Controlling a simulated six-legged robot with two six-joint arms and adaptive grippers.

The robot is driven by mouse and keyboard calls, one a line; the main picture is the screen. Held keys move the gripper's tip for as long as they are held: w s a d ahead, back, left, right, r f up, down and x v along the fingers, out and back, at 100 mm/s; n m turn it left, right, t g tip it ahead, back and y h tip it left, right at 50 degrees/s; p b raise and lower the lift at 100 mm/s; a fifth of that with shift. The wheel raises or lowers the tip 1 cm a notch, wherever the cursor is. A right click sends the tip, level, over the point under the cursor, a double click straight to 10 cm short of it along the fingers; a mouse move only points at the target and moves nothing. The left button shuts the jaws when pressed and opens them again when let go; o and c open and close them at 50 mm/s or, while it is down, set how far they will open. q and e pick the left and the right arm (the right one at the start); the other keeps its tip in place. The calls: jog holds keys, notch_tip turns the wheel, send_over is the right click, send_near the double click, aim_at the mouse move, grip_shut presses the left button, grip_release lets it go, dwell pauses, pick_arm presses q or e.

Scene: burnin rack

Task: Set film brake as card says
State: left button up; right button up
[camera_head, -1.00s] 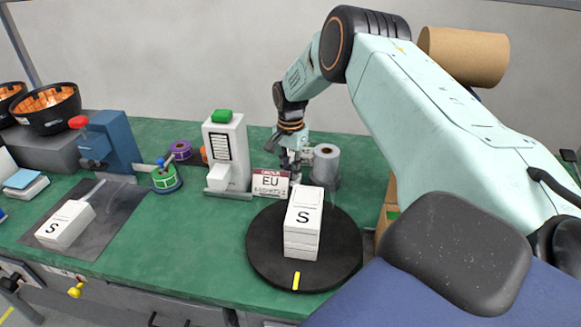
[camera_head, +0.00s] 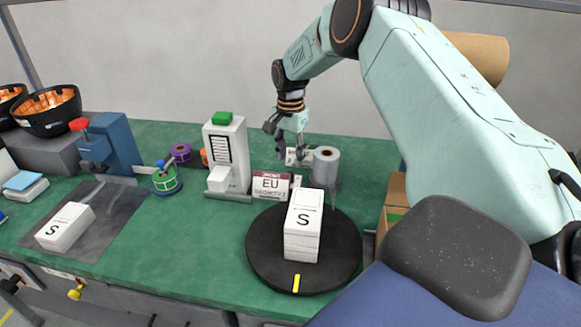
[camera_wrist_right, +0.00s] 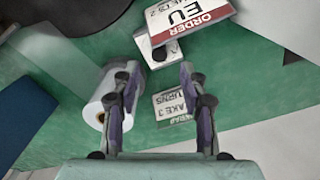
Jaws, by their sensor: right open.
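My right gripper (camera_head: 291,150) is open and empty, pointing down beside the grey-white film roll (camera_head: 326,163) on its stand. In the right wrist view the open fingers (camera_wrist_right: 158,82) have the film roll (camera_wrist_right: 103,108) close on the left. A card reading "WRAP", "TAKE 3 TURNS" (camera_wrist_right: 180,104) lies beyond and between them, just right of centre. The order card reading "EU" (camera_head: 270,185) stands in front of the gripper; it shows in the wrist view (camera_wrist_right: 187,17) too. I cannot make out the brake's setting. My left gripper is out of view.
White boxes marked S (camera_head: 303,222) are stacked on a black turntable (camera_head: 263,262). A white device with a green top (camera_head: 226,150) stands left of the order card. Another S box (camera_head: 64,226) lies on a grey mat (camera_head: 118,208). Green bench is clear at front centre.

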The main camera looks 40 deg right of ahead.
aim_at(291, 172)
notch_tip(291, 172, up, 6)
jog(key=shift+r, duration=0.2)
notch_tip(291, 172, down, 4)
jog(key=n+b, duration=0.2)
jog(key=b, duration=0.2)
jog(key=shift+r+n, duration=0.1)
jog(key=shift+n, duration=0.2)
jog(key=shift+f+n+b, duration=0.5)
notch_tip(291, 172, down, 7)
jog(key=shift+f+b, duration=0.2)
jog(key=shift+b, duration=0.4)
jog(key=shift+s, duration=0.1)
jog(key=c, duration=0.4)
grip_shut()
